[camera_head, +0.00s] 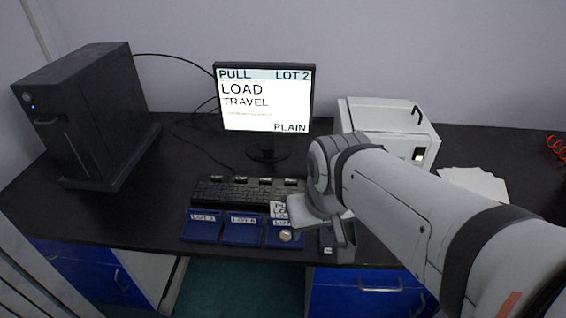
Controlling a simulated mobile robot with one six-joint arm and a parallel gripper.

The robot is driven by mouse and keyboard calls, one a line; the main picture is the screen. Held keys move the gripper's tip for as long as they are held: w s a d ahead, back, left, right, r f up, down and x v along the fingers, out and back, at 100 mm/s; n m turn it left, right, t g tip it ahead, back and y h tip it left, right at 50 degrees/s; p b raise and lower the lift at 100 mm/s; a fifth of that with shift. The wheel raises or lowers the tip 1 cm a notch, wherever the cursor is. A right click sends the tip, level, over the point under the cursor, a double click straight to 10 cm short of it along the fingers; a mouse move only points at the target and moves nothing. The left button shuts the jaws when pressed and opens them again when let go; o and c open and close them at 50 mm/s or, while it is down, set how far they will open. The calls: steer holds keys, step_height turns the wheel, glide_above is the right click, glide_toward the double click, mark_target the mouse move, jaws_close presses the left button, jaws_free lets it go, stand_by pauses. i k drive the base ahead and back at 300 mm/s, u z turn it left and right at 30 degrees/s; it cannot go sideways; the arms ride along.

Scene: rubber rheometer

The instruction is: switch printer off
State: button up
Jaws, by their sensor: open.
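The printer is a white box (378,116) at the back right of the desk, to the right of the monitor. Its front has a small lit, pale square switch or indicator (419,154) near the right end, and a dark handle-like part is on top at the right. My arm hides the printer's lower left front. My gripper (343,238) is open over the front edge of the desk, to the right of the blue trays, apart from the printer. The gripper is small and partly hidden by my wrist.
A monitor (266,97) reads PULL, LOT 2, LOAD TRAVEL, PLAIN. A black keyboard (235,193) and blue labelled trays (202,226) lie in front, one tray holding a small round piece. A black tower (80,110) stands left. White sheets (473,184) lie right of the printer.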

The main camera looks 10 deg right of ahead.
mark_target(420, 154)
steer(key=z, duration=1.3)
